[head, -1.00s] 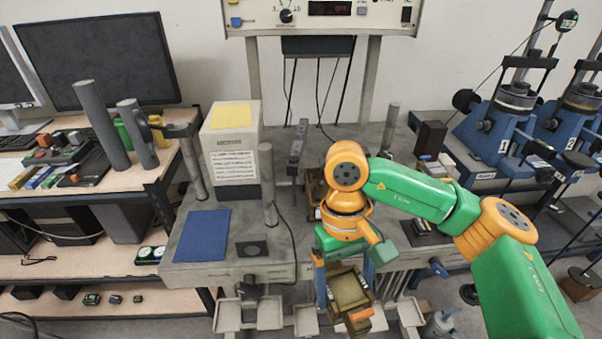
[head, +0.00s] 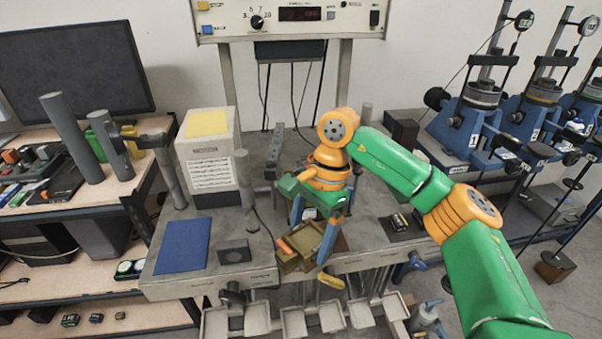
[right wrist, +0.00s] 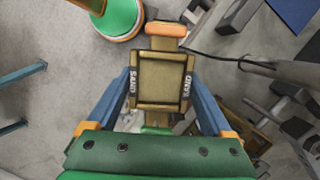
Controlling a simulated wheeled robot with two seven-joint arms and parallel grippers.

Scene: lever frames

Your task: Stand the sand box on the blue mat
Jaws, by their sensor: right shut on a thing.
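The sand box (head: 303,240) is an open brown box with an orange part on one side. My right gripper (head: 312,226) is shut on it, with blue fingers on two opposite sides. In the head view the box looks tilted, at the bench's front edge and right of the mat. The right wrist view shows the box (right wrist: 161,82) between the fingers, with SAND labels on two sides. The blue mat (head: 183,245) lies flat and empty at the front left of the grey bench. My left gripper is not in view.
A pale cabinet (head: 210,160) stands behind the mat. Small trays (head: 250,318) hang below the bench front. Blue presses (head: 470,125) stand at the right.

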